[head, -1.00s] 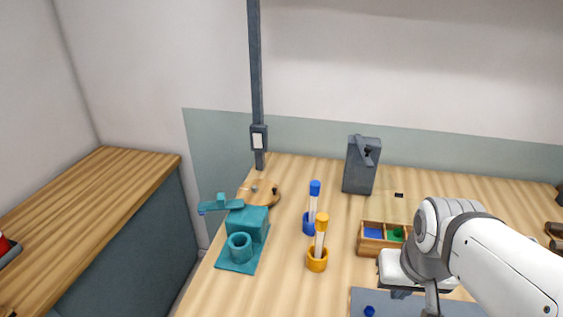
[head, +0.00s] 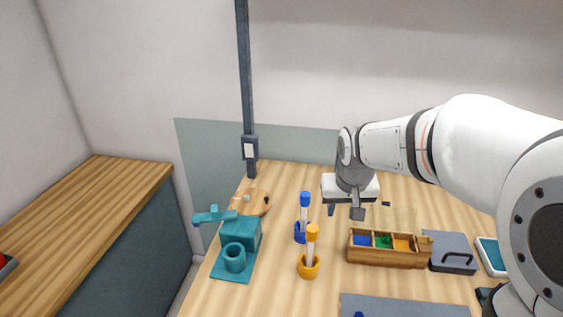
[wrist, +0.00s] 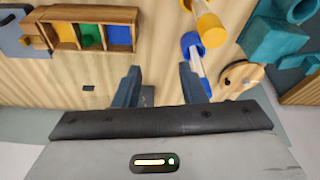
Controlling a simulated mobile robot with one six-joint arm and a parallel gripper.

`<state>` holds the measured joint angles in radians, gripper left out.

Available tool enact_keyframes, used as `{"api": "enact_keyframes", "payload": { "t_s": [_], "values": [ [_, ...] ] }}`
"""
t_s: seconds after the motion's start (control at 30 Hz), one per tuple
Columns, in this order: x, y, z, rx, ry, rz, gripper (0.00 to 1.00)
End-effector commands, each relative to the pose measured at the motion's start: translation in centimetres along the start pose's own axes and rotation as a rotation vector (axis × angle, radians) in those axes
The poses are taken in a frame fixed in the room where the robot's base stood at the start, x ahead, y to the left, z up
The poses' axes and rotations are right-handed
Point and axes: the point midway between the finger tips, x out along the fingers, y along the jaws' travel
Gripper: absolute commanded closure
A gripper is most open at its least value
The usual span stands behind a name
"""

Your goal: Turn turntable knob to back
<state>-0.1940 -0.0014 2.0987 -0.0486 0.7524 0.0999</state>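The turntable (head: 252,203) is a round wooden disc at the back left of the table, behind the teal stand. A small dark knob (head: 267,199) stands at its right side, and a pale grey piece (head: 247,198) is at its left.
A blue holder (head: 299,233) and an orange holder (head: 309,268), each with a capped rod, stand between the teal stand (head: 237,235) and a wooden compartment box (head: 387,258). A dark post (head: 246,90) rises behind the turntable. A grey box (head: 452,252) lies right.

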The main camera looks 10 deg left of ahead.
Motion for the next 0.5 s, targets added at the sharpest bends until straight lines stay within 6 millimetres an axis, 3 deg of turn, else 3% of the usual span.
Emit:
{"api": "enact_keyframes", "payload": {
  "t_s": [0.03,0.2,0.5],
  "values": [
    [0.4,-1.4,-2.4,-0.020,0.002,-0.005,0.63],
    [3.4,-6.0,-8.7,-0.068,0.032,-0.022,0.63],
    [9.9,-14.0,-14.8,-0.133,0.074,-0.053,0.63]
  ]
}}
